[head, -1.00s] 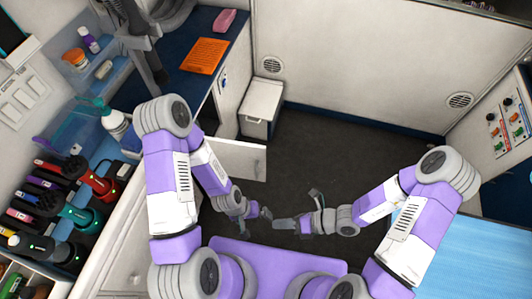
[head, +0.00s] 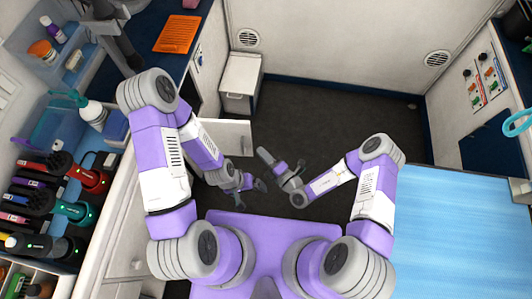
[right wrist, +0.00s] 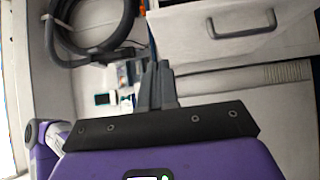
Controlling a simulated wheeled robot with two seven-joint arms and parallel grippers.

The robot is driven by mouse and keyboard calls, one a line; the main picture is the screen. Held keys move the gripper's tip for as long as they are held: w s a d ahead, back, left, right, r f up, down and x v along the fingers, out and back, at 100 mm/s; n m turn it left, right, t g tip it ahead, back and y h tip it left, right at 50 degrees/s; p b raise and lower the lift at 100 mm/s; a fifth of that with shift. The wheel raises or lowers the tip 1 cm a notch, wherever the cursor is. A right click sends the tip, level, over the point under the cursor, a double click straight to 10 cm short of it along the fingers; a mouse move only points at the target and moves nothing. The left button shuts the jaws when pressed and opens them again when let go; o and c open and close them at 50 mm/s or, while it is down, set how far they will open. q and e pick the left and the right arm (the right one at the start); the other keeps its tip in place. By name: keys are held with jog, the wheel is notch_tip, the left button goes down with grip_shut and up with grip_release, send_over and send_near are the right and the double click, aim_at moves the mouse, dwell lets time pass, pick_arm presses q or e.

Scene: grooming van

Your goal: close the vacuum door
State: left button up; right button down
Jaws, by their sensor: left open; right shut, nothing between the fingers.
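A white door panel (head: 238,134) stands out from the left cabinet, swung open over the dark floor. My right gripper (head: 265,156) is shut and empty, just right of the panel's free end and apart from it in the picture. In the right wrist view its fingers (right wrist: 156,85) are together, with nothing between them. My left gripper (head: 258,186) is open and empty below the panel. The panel's hinge side and the opening behind it are partly hidden by my left arm.
A white bin (head: 240,82) stands on the floor beyond the panel. A blue-topped table (head: 445,225) is at the right. A white front with a grey handle (right wrist: 242,25) and a black hose (right wrist: 90,35) show in the right wrist view. The middle floor is clear.

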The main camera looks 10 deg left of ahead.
aim_at(246, 126)
jog(key=w+a, duration=0.1)
jog(key=w, duration=0.1)
jog(key=w+a+b, duration=0.1)
jog(key=w+a, duration=0.1)
jog(key=w, duration=0.1)
jog(key=w+a+b, duration=0.1)
jog(key=w+a, duration=0.1)
jog(key=shift+w, duration=0.65)
